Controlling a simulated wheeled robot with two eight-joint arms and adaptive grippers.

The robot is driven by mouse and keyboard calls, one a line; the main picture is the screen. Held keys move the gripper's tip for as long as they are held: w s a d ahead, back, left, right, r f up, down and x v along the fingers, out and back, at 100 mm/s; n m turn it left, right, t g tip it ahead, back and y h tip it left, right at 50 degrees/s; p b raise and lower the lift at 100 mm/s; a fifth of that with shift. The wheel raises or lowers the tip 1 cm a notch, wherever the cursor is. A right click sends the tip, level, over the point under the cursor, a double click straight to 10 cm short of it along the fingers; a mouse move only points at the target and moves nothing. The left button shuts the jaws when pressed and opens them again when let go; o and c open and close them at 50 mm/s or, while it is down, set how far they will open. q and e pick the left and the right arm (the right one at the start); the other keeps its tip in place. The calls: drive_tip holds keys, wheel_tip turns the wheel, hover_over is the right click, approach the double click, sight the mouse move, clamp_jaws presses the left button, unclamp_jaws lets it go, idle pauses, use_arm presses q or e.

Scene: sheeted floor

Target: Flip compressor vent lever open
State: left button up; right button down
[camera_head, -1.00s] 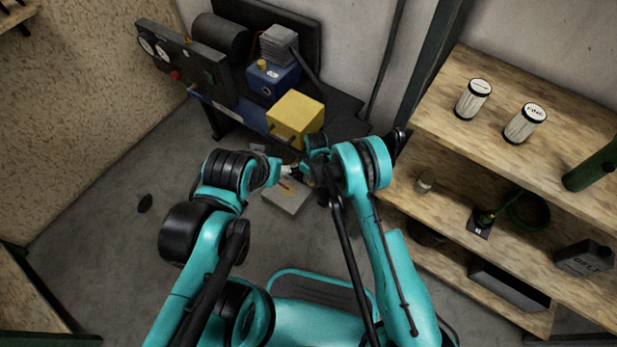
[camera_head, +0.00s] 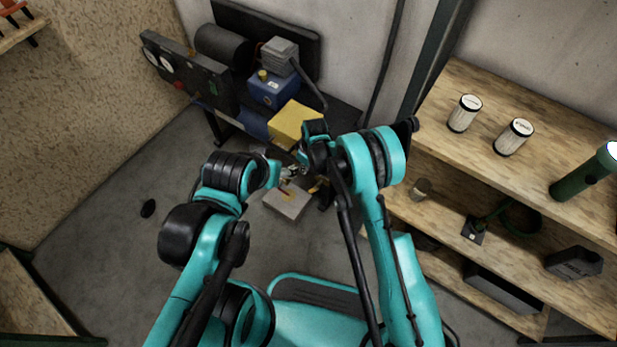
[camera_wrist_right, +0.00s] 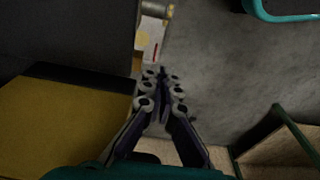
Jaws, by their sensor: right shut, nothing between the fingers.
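The compressor (camera_head: 272,92), with a blue housing, stands at the back wall. A pale grey block (camera_head: 288,203) with a small red lever (camera_head: 284,186) and brass-coloured parts is in front of it, low down. The red lever also shows in the right wrist view (camera_wrist_right: 152,52), just beyond the fingertips; I cannot tell whether they touch it. My right gripper (camera_head: 294,172) is shut and empty, above the block. Its fingers also show in the right wrist view (camera_wrist_right: 163,78). My left arm ends beside it, and its fingers cannot be made out.
A yellow box (camera_head: 294,123) is close beside my right gripper, on its far side. A wooden shelf (camera_head: 440,120) with filters, a green torch and other goods stands at the right. The grey floor (camera_head: 110,230) is mostly clear at the left.

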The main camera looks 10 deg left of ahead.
sight(316, 187)
use_arm(q)
wheel_tip(316, 187, down, 4)
drive_tip(key=b, duration=0.5)
drive_tip(key=shift+f, duration=0.25)
use_arm(e)
drive_tip(key=f, duration=0.4)
drive_tip(key=d+f, duration=0.1)
drive_tip(key=f, duration=0.6)
drive_tip(key=shift+s+d+f, duration=0.15)
drive_tip(key=shift+s+f, duration=0.15)
